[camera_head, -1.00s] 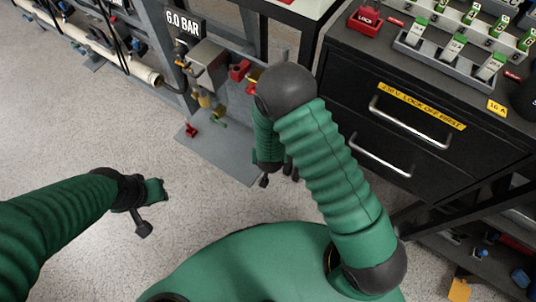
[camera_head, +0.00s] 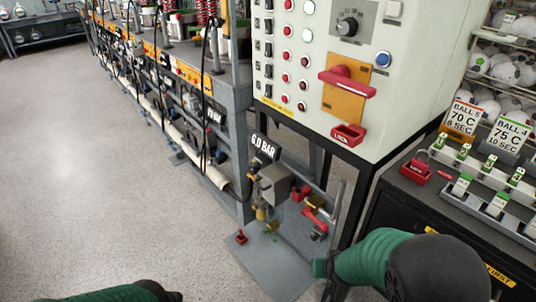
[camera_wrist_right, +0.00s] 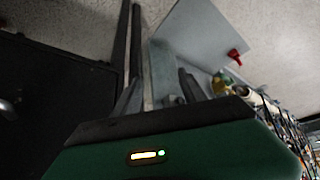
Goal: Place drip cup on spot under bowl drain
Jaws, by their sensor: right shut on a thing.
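The air unit stands at the lower middle of the head view. Its grey box (camera_head: 275,184) sits above a brass-coloured bowl (camera_head: 262,200) with a small green part (camera_head: 271,227) below it. A grey floor plate (camera_head: 262,262) lies under it and also shows in the wrist view (camera_wrist_right: 203,35). I cannot make out the drip cup or a marked spot. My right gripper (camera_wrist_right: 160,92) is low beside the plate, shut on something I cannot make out. Its fingers are dark and blurred.
A control cabinet (camera_head: 330,70) on black legs stands behind. A black drawer cabinet (camera_head: 400,215) stands to the right. Red fittings (camera_head: 316,202) sit beside the unit, and a red part (camera_head: 241,237) stands on the plate. Open floor (camera_head: 110,190) lies left.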

